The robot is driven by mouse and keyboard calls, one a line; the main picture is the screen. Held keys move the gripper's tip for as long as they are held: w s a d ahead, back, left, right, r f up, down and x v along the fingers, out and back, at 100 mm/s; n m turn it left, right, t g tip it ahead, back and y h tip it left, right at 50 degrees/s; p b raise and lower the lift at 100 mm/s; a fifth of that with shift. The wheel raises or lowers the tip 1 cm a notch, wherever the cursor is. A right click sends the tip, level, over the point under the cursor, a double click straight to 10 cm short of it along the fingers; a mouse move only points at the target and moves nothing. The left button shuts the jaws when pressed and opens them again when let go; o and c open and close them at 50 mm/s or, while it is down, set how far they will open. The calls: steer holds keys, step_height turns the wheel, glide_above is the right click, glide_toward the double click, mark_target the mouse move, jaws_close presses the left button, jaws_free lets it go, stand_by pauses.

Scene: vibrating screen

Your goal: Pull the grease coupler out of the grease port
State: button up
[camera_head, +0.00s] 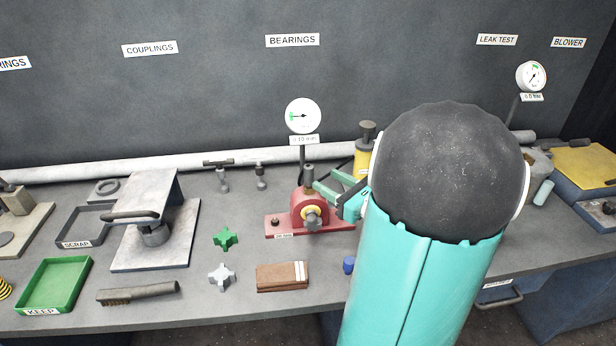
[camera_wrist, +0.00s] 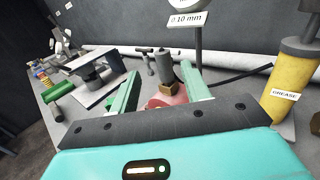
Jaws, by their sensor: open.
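The grease coupler (camera_head: 309,174) is a dark grey cylinder standing upright on top of the red bearing housing (camera_head: 301,212). In the wrist view the coupler (camera_wrist: 165,72) sits on a brass-coloured fitting (camera_wrist: 169,89), which looks like the grease port. My gripper (camera_head: 322,184) is open, with its green fingertips just right of the coupler in the head view. In the wrist view the coupler appears in the gap between the fingers of my gripper (camera_wrist: 160,75), touching neither. Nothing is held. My arm hides the bench on the right.
A dial gauge (camera_head: 303,116) on a post stands behind the housing. A brown block (camera_head: 282,277) and star knobs (camera_head: 225,238) lie in front.

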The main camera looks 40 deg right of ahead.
mark_target(312, 172)
steer(key=w, duration=0.8)
steer(key=shift+a+f, duration=0.1)
steer(key=shift+f, duration=0.05)
steer(key=shift+s, duration=0.1)
jaws_close()
